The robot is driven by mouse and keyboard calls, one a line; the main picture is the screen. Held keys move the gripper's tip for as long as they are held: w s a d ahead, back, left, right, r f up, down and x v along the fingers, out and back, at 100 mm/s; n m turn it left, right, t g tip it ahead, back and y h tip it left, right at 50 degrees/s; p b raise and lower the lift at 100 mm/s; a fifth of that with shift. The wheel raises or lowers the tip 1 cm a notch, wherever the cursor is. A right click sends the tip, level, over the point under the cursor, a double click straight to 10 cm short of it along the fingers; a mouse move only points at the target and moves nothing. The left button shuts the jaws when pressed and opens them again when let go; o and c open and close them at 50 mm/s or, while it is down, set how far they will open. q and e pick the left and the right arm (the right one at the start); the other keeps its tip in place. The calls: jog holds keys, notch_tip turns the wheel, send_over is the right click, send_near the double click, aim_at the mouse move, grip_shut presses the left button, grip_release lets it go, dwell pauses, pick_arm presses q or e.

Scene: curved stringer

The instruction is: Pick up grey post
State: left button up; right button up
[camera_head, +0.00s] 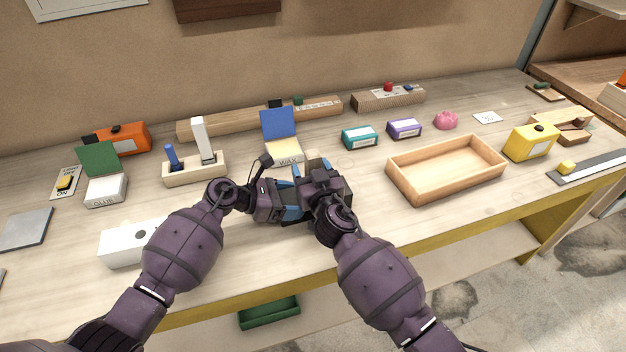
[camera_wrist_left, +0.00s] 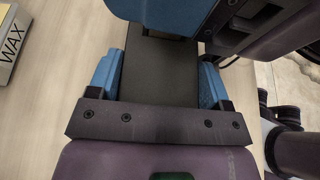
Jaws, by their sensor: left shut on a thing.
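My left gripper (camera_head: 292,190) is over the middle of the bench, with its arm coming in from the left. In the left wrist view, its blue fingers (camera_wrist_left: 160,82) are shut on a flat-faced dark grey piece (camera_wrist_left: 157,70); I cannot tell its full shape. My right gripper (camera_head: 322,180) is close beside the left one, and its blue and dark parts show at the top right of the left wrist view (camera_wrist_left: 235,20). Its fingertips are hidden. A pale grey-white post (camera_head: 203,140) stands upright beside a blue post (camera_head: 172,156) in a wooden holder (camera_head: 195,172).
An open wax box (camera_head: 284,147) stands just behind the grippers. An empty wooden tray (camera_head: 445,168) lies to the right. A white box (camera_head: 130,245) is near the front left, and an open glue box (camera_head: 105,190) is behind it. The bench's front edge is close.

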aim_at(313, 158)
jog(key=shift+c, duration=0.4)
jog(key=c, duration=0.9)
jog(key=shift+c, duration=0.2)
notch_tip(313, 158, up, 10)
pick_arm(q)
jog(key=o, duration=1.2)
jog(key=shift+c, duration=0.2)
jog(key=shift+a, duration=0.15)
jog(key=shift+v, duration=2.35)
